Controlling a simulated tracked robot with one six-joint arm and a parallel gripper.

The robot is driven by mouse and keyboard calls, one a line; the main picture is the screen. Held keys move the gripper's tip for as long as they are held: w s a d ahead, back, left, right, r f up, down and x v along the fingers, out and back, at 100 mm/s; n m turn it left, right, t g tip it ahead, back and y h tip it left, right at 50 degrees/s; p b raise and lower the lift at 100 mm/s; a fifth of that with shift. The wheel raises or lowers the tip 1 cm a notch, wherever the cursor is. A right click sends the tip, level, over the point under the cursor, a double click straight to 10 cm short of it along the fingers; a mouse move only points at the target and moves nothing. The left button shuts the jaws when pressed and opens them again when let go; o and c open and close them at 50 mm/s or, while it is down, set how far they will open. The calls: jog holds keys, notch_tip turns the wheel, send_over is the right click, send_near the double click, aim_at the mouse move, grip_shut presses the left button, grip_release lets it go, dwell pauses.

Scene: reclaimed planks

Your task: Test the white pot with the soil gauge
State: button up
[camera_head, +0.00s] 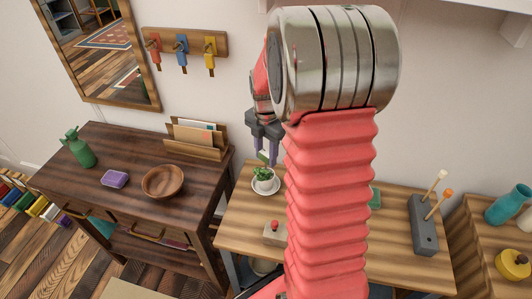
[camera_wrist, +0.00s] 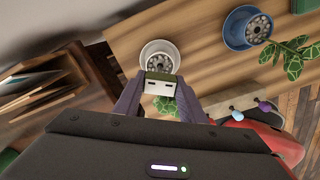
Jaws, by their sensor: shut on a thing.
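The white pot (camera_head: 264,185) holds a small green plant and stands on a white saucer on the light wooden table. In the wrist view the white pot (camera_wrist: 160,52) shows grey, pebbly soil, with green leaves partly hidden below it. My gripper (camera_head: 266,160) is above the pot in the head view. In the wrist view my gripper (camera_wrist: 159,100) is shut on the soil gauge (camera_wrist: 160,86), a pale block with a green edge and two dark marks. The gauge overlaps the pot's near rim there. Its probe is hidden, so I cannot tell whether it touches the soil.
A blue pot (camera_wrist: 247,28) with leaves stands beside the white one. A red-buttoned box (camera_head: 275,232) and a grey holder with sticks (camera_head: 424,226) are on the table. A letter rack (camera_head: 195,140) and wooden bowl (camera_head: 163,182) stand on the dark desk at left.

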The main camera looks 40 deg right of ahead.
jog(key=shift+f, duration=2.15)
dwell(0.4)
jog(key=o, duration=1.1)
jog(key=shift+o, duration=0.2)
jog(key=shift+r, duration=0.1)
notch_tip(320, 180, up, 14)
jog(key=shift+f, duration=0.2)
jog(key=shift+r, duration=0.15)
notch_tip(320, 180, up, 9)
send_over(266, 163)
jog(key=w+d, duration=0.1)
jog(key=w, duration=0.1)
jog(key=shift+s, duration=0.25)
dwell(1.9)
